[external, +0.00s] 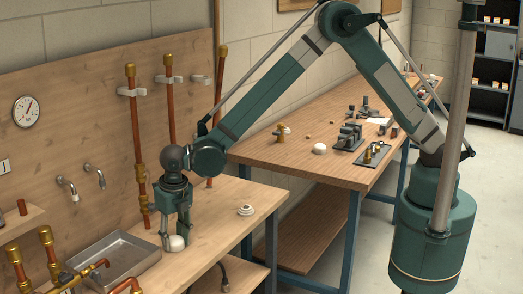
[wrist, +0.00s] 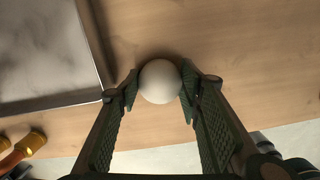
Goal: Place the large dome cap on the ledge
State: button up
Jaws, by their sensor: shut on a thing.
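My gripper (external: 174,236) points down over the near wooden bench, right of the metal sink tray. It is shut on a white dome cap (external: 176,243). In the wrist view, the cap (wrist: 160,82) sits between the two green fingertips (wrist: 160,88), with one finger touching each side. The cap is at or very close to the bench top; I cannot tell if it touches. A small wooden ledge (external: 22,223) juts from the panel at the far left of the external view, with a short copper piece (external: 22,207) standing on it.
The metal tray (external: 112,251) lies between the gripper and the ledge; its corner (wrist: 95,95) is close to the cap. Copper pipes (external: 134,150) rise behind my gripper. A ringed white fitting (external: 246,210) sits on the right of the bench. Another white dome (external: 319,148) is on the far table.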

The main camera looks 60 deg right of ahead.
aim_at(177, 239)
jog(key=shift+f, duration=0.15)
jog(key=o, duration=0.7)
jog(key=shift+r, duration=0.2)
notch_tip(177, 239, up, 12)
jog(key=s+p, duration=0.1)
jog(key=shift+s+a, duration=0.15)
jog(key=shift+s, duration=0.1)
jog(key=shift+f, duration=0.1)
dwell(0.6)
